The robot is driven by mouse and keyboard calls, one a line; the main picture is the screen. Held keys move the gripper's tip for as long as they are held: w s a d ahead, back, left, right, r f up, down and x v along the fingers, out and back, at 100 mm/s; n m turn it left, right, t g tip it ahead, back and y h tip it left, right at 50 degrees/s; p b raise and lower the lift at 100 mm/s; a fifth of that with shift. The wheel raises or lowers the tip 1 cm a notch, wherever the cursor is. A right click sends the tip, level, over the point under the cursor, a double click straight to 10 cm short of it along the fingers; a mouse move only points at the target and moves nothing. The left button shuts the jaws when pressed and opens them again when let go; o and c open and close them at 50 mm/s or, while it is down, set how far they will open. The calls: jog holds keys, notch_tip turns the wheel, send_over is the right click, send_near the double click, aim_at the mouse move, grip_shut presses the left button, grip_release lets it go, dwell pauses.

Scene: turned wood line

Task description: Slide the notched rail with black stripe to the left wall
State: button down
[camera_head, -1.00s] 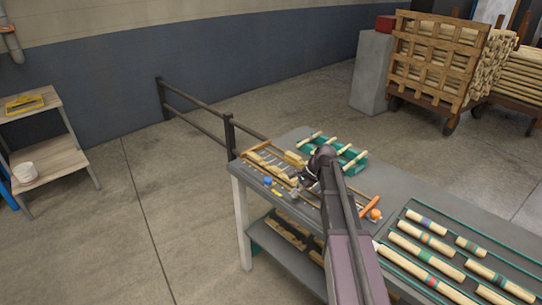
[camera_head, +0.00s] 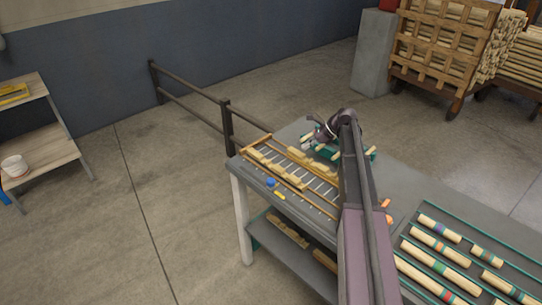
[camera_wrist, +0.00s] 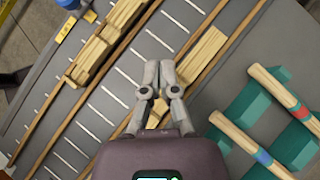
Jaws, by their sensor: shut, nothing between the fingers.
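Pale notched wooden rails lie in the slatted tray (camera_head: 318,204) at the bench's left end. One rail (camera_head: 262,158) is on the tray's left side and another (camera_head: 290,173) is nearer the front. In the wrist view, two rails (camera_wrist: 88,62) (camera_wrist: 124,14) lie in line in the left lane. A third rail (camera_wrist: 203,54) lies in the right lane beside my gripper (camera_wrist: 159,64). I cannot make out a black stripe on any rail. My gripper is shut and empty, its fingers covering part of the right lane; contact cannot be told.
A teal rack (camera_wrist: 247,105) with striped turned sticks (camera_wrist: 245,138) stands right of the tray. A blue knob (camera_head: 270,182) and yellow piece (camera_head: 279,196) lie by the tray's front edge. Striped cylinders (camera_head: 435,257) occupy the bench's right part. A dark railing (camera_head: 190,94) meets the far left corner.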

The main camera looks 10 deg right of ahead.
aim_at(270, 162)
jog(key=shift+w+a, duration=0.1)
jog(key=shift+a, duration=0.15)
jog(key=shift+a+f, duration=0.1)
jog(key=shift+a, duration=0.05)
jog(key=shift+b+x, duration=1.15)
jog(key=shift+x, duration=0.15)
jog(key=b+x, duration=0.5)
jog(key=x, duration=0.2)
jog(key=shift+f, duration=0.2)
jog(key=a, duration=0.3)
jog(key=shift+w+r, duration=0.15)
jog(key=shift+w, duration=0.1)
jog(key=shift+w+a, duration=0.15)
jog(key=shift+a, duration=0.35)
jog(key=shift+w+a, duration=0.2)
jog(key=shift+a, duration=0.6)
